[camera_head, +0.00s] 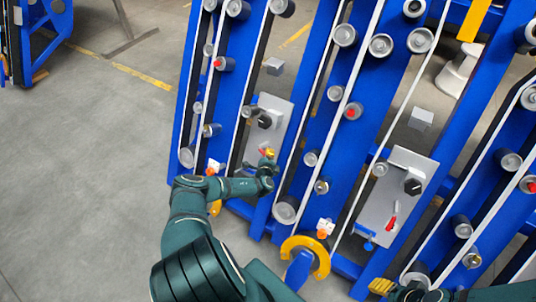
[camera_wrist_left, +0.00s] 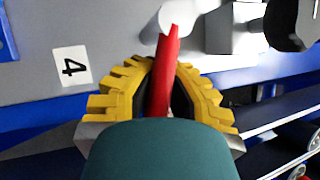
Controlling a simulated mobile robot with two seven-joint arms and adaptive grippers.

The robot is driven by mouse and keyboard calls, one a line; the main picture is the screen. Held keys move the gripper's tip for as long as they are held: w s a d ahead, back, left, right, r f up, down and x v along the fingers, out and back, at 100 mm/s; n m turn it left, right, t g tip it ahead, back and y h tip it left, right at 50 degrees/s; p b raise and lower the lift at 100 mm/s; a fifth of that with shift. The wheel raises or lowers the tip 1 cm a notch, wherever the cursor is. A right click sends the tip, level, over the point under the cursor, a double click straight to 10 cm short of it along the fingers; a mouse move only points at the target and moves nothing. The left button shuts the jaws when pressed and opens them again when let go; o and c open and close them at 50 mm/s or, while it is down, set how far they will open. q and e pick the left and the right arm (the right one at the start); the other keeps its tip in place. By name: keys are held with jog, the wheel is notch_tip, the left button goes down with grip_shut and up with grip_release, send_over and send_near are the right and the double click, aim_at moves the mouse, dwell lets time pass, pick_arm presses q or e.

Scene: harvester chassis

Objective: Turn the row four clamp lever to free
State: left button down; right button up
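The row four clamp lever (camera_wrist_left: 166,75) is a red handle on a white round pivot, in front of a grey plate beside a label marked 4 (camera_wrist_left: 73,67). In the wrist view it passes between the yellow fingers of my left gripper (camera_wrist_left: 168,72), whose tips close in on both its sides. My dark green wrist hides its near end. In the head view my left gripper (camera_head: 268,156) is at the lower part of the left grey plate (camera_head: 279,108), with a bit of red beside it. My right gripper (camera_head: 398,289) is low at the right, partly cut off.
Blue slanted frames with rollers and white belts fill the middle and right. Another grey plate (camera_head: 405,165) carries a black knob (camera_head: 413,187) and a red lever (camera_head: 392,221). A yellow curved part (camera_head: 318,256) stands low in the middle. Open grey floor (camera_head: 85,170) lies at the left.

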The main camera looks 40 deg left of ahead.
pick_arm(q)
jog(key=shift+d, duration=0.2)
jog(key=c, duration=0.9)
grip_release()
jog(key=shift+a, duration=0.1)
jog(key=shift+r, duration=0.1)
jog(key=v, duration=1.2)
